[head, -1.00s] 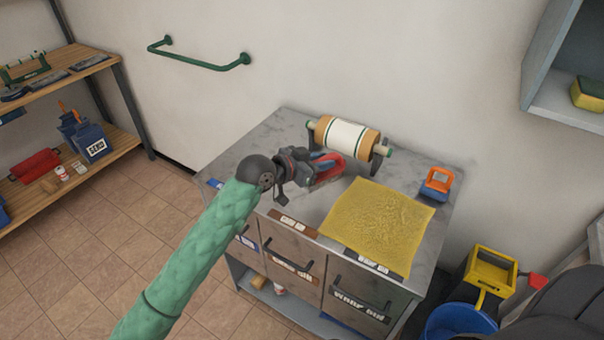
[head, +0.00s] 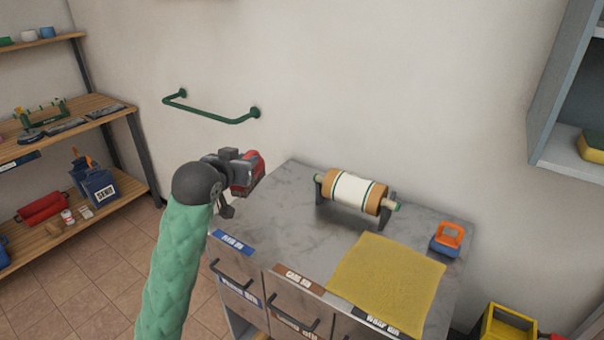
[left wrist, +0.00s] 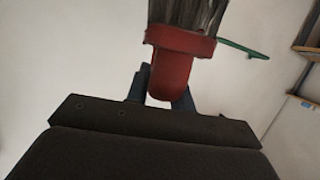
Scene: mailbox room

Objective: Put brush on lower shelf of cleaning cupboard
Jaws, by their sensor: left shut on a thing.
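My left gripper (head: 240,170) is shut on the brush and holds it above the counter's left end. The brush shows as a small red block (head: 255,168) at the jaws in the head view. In the left wrist view, the brush has a red body (left wrist: 172,72) and dark bristles (left wrist: 190,14) pointing up. The cleaning cupboard (head: 548,120) is the open grey-blue wall unit at the right edge, only partly in view. A yellow and green sponge (head: 592,148) sits on its visible lower shelf. My right gripper is not in view.
The grey counter (head: 280,210) carries a paper roll on a holder (head: 350,190), a yellow cloth (head: 388,280) and an orange and blue tool (head: 447,238). A green rail (head: 215,115) is on the wall. Loaded wooden shelves (head: 85,125) stand at left.

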